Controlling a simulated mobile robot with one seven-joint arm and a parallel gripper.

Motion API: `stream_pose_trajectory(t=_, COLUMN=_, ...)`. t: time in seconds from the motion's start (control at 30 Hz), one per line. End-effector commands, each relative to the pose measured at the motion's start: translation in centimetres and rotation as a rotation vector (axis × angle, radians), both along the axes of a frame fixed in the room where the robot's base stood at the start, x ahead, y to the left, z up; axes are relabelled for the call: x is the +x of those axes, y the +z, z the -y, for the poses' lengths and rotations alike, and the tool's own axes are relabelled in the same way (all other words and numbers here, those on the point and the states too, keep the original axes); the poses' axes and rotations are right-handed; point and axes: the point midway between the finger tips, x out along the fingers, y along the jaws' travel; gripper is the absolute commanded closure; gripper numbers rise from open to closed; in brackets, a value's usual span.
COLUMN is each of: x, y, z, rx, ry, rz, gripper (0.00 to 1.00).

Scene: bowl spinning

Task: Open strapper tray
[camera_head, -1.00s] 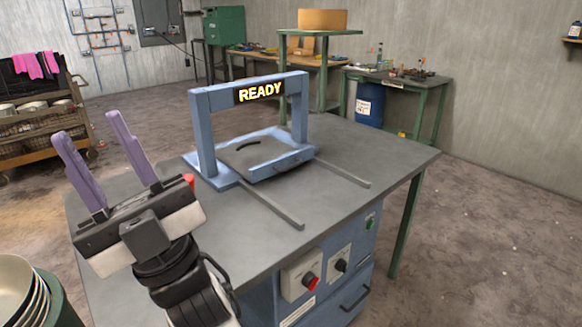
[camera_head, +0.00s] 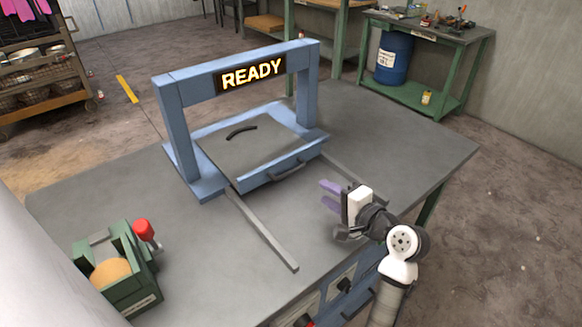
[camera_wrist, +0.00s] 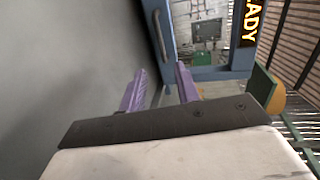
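The strapper (camera_head: 178,125) is a blue arch with a lit READY sign (camera_head: 251,74), standing on a grey table. Its tray (camera_head: 250,180) lies under the arch, with a grey lid and a blue front. The tray looks pushed in between two grey rails. A dark handle (camera_head: 287,171) is on the tray's front. My gripper (camera_head: 322,195) is over the right rail, to the right of and nearer than the handle, and apart from it. Its purple fingers are spread and empty. In the wrist view the gripper (camera_wrist: 160,78) also shows parted fingers, with the blue arch (camera_wrist: 215,73) beyond.
A green dispenser box (camera_head: 125,275) with a red knob (camera_head: 143,229) sits at the table's left front. The left rail (camera_head: 262,228) sticks out toward me. The table's right side is clear. A green workbench (camera_head: 425,60) with a blue drum (camera_head: 393,62) stands behind.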

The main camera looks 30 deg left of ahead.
Motion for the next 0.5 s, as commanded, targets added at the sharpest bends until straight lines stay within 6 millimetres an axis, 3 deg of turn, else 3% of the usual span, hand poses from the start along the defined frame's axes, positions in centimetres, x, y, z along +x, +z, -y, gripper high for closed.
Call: stream_pose_trajectory(t=0.5, x=3.2, y=-1.9, z=-9.4, rx=-0.003, ry=0.003, rz=0.004, gripper=0.68)
